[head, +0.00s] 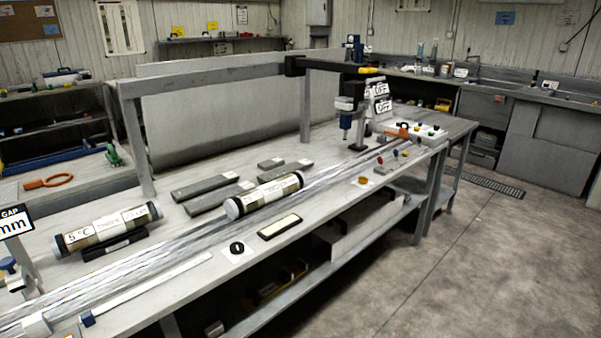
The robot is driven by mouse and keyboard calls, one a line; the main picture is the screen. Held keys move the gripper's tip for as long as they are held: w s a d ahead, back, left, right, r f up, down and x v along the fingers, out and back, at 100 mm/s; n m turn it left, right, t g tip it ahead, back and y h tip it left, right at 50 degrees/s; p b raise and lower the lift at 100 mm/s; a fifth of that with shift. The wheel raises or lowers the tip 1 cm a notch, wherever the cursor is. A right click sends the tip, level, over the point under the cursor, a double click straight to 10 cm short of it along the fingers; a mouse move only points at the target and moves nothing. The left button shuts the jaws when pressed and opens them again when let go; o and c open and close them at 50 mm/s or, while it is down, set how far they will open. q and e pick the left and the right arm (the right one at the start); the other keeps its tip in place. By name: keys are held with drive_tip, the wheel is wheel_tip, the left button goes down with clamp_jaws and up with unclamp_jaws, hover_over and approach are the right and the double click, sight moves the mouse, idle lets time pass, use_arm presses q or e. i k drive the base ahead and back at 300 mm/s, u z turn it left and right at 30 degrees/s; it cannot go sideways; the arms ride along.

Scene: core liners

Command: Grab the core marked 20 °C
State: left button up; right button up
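Two core liners with dark end bands and white paper labels lie on the long grey workbench (160,272). The left core (98,231) has a label that appears to read 5 °C, with more small text beside it. It lies next to a dark bar-shaped piece (115,246). The middle core (263,196) has a pale cap at its near end and a label too small to read, so I cannot tell whether it says 20 °C. Neither of my grippers shows in the head view.
Several flat grey bars (205,187) lie behind the middle core. Clear rails run along the bench front, beside a black-framed plate (279,226) and a black ring (237,247). A drill-like machine (349,105) stands at the far end. The floor at right is clear.

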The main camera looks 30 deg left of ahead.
sight(235, 208)
drive_tip(key=i, duration=2.45)
drive_tip(key=u, duration=1.35)
